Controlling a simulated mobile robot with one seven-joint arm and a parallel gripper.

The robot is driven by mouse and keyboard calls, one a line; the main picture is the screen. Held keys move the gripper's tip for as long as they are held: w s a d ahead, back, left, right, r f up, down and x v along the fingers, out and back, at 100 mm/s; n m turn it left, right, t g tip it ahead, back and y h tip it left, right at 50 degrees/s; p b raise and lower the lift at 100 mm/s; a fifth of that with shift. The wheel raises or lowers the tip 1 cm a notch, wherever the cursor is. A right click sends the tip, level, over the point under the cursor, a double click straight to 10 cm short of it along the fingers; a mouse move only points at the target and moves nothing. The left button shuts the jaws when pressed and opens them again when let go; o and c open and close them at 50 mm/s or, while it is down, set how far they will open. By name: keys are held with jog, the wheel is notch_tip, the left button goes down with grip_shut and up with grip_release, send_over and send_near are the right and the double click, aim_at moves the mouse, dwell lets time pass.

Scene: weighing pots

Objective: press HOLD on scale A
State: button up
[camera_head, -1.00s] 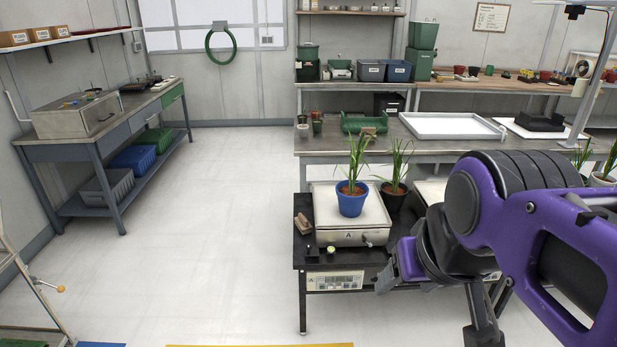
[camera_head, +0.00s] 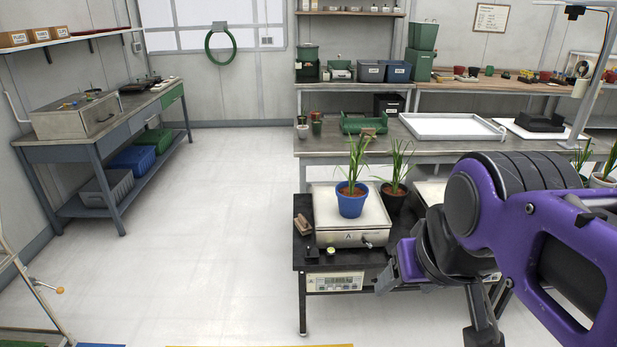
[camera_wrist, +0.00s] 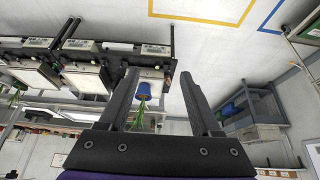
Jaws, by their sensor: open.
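Scale A (camera_head: 345,238) stands at the left end of a black bench, with an "A" label on its front. A blue pot with a grassy plant (camera_head: 351,203) stands on its pale platform. Its display panel (camera_head: 335,282) hangs at the bench's front edge; I cannot read which button is HOLD. My gripper (camera_head: 384,284) is to the right of the panel in the head view, its fingers mostly hidden by my wrist. In the wrist view my gripper (camera_wrist: 160,90) is open and empty, and the blue pot (camera_wrist: 144,91) shows upside down between the fingers, farther off.
A dark pot with a plant (camera_head: 393,196) stands just right of the blue pot. A wooden block (camera_head: 303,224) and a small round yellowish item (camera_head: 331,251) lie on the black bench. A grey workbench (camera_head: 430,146) is behind. The floor (camera_head: 215,225) to the left is clear.

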grip_shut()
dwell(0.3)
dwell(1.4)
